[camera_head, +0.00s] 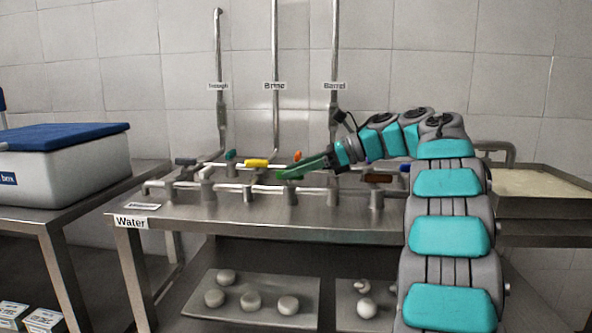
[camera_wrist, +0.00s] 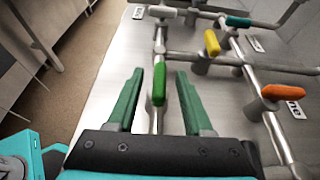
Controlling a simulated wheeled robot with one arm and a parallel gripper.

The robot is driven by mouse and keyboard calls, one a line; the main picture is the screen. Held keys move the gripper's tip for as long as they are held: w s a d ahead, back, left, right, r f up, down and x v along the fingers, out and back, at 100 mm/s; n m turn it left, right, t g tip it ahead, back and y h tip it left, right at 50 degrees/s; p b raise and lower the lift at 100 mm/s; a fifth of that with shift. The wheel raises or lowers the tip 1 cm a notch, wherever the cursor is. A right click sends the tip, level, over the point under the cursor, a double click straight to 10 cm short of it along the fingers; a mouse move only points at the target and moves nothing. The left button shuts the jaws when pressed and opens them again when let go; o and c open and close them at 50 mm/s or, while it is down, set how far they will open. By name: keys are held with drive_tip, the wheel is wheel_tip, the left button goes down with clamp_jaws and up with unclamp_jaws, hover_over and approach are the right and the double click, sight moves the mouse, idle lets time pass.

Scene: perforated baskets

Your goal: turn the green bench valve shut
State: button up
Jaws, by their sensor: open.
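The green valve handle (camera_wrist: 159,84) shows in the wrist view as a short bright green lever above a grey bench pipe. It appears roughly in line with that pipe. My gripper (camera_wrist: 160,74) is open, with one dark green finger on each side of the handle. Gaps show between the handle and both fingers, wider on the right. In the head view my gripper (camera_head: 300,168) reaches left over the bench from the right. There the fingers overlap the green handle, so the two are hard to tell apart.
The steel bench (camera_head: 250,222) carries several other valves, including a yellow handle (camera_wrist: 212,43), an orange handle (camera_wrist: 284,92) and a teal handle (camera_wrist: 238,22). A brown handle (camera_head: 377,178) is right of my gripper. A blue-lidded box (camera_head: 65,165) stands left; a shallow tray (camera_head: 540,205) is right.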

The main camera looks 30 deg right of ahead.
drive_tip(key=shift+c, duration=0.3)
clamp_jaws()
drive_tip(key=shift+f+b, duration=0.15)
drive_tip(key=shift+b, duration=0.45)
